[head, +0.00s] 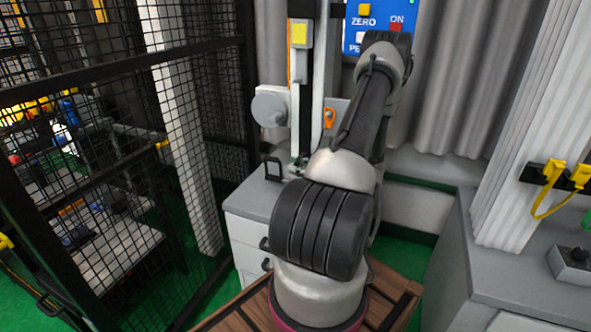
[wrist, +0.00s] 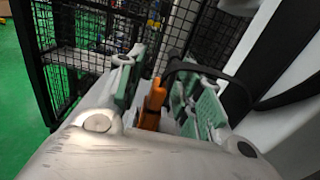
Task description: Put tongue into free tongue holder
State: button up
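In the wrist view, the two green-padded fingers of my gripper (wrist: 160,92) stand apart. An orange piece (wrist: 152,106) lies between them, closer to the left finger; whether either finger touches it I cannot tell. I cannot tell if this piece is the tongue. In the head view my arm hides most of the gripper. A small orange part (head: 330,118) shows beside the tower column, just left of my arm. At the right, a black wall holder (head: 536,174) bears yellow pieces (head: 553,176), one with a hanging yellow loop. A free holder cannot be made out for sure.
The drop tower column (head: 318,80) with a grey disc (head: 270,106) stands over a grey cabinet (head: 250,205). A black loop (wrist: 212,72) arches close to the fingers in the wrist view. A mesh fence (head: 110,150) bounds the left. A grey bench (head: 510,270) stands right.

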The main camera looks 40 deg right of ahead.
jog(key=v, duration=1.2)
jog(key=shift+f, duration=0.1)
